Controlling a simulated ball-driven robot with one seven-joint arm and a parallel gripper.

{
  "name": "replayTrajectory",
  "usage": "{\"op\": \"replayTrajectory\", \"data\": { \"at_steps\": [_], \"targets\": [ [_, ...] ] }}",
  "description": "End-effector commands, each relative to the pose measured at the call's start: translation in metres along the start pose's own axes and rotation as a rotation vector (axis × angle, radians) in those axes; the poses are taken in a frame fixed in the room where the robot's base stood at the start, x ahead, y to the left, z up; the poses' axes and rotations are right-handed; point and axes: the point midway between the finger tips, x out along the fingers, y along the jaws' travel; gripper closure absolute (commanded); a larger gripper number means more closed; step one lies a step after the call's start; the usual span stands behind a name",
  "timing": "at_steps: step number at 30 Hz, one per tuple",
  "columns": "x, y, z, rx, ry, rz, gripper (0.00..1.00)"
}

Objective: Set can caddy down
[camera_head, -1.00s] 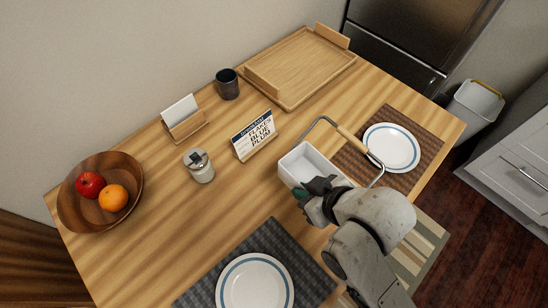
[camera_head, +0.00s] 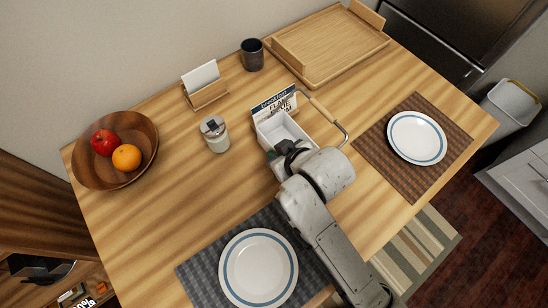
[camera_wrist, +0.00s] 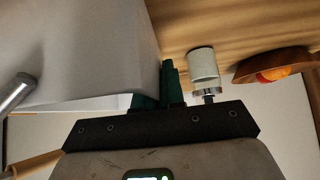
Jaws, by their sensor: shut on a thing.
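The can caddy (camera_head: 281,127) is a white open box with a wire handle and a wooden grip. It stands upright over the middle of the table (camera_head: 180,205), just in front of the small sign (camera_head: 274,104), and hides its lower part. My gripper (camera_head: 276,158) is shut on the caddy's near-left wall. In the wrist view, the green fingers (camera_wrist: 168,88) pinch the edge of the white caddy wall (camera_wrist: 85,45). I cannot tell whether the caddy's base touches the table.
A lidded jar (camera_head: 215,134) stands left of the caddy. A napkin holder (camera_head: 206,94), dark cup (camera_head: 252,55) and wooden tray (camera_head: 330,55) line the back. A fruit bowl (camera_head: 82,172) is at left. Plates on placemats lie right (camera_head: 417,137) and in front (camera_head: 258,268).

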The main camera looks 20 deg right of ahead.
Motion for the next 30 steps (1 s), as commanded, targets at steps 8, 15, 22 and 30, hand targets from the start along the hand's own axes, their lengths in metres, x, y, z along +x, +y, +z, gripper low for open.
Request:
{"op": "replayTrajectory", "data": {
  "at_steps": [8,15,22,30],
  "targets": [
    [0.024,-0.002,0.006,-0.001,-0.001,0.000,1.00],
    [0.039,-0.002,0.019,-0.001,0.004,0.001,1.00],
    [0.039,-0.002,0.020,-0.001,0.004,0.001,1.00],
    [0.041,-0.002,0.022,0.000,0.001,0.000,0.77]
  ]
}}
